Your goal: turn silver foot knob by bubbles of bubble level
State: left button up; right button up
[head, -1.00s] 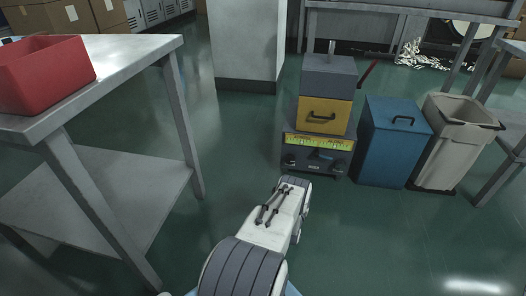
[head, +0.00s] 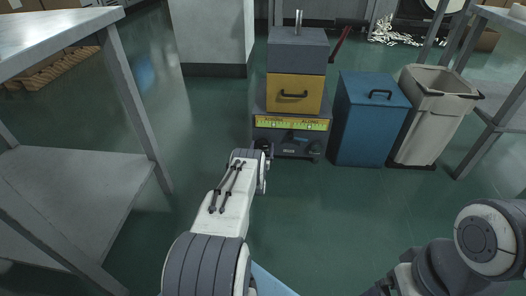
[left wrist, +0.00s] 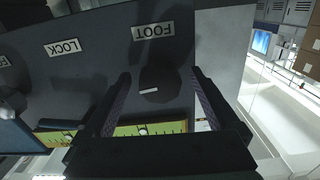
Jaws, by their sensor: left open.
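The machine's low front panel (head: 291,140) carries a yellow-green bubble level strip (head: 291,123), which also shows in part in the left wrist view (left wrist: 150,130). In the left wrist view the foot knob (left wrist: 160,90) sits by the upside-down FOOT label (left wrist: 153,31). The knob looks dark grey with a white mark. My left gripper (left wrist: 161,75) is open, with one finger on each side of the knob; contact cannot be told. In the head view my left arm (head: 232,195) reaches the panel's left end. The bubbles are too small to read. My right gripper is out of view.
A LOCK label (left wrist: 62,47) sits beside FOOT on the panel. A blue bin (head: 370,120) and a beige bin (head: 430,120) stand right of the machine. A steel table (head: 80,200) stands at left. The green floor between is clear.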

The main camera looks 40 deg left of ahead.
pick_arm(q)
jog(key=shift+w+a, duration=0.15)
jog(key=shift+w, duration=0.15)
jog(key=c, duration=1.4)
jog(key=shift+o, duration=0.2)
jog(key=shift+n, duration=0.9)
jog(key=o, duration=1.4)
jog(key=shift+c, duration=0.2)
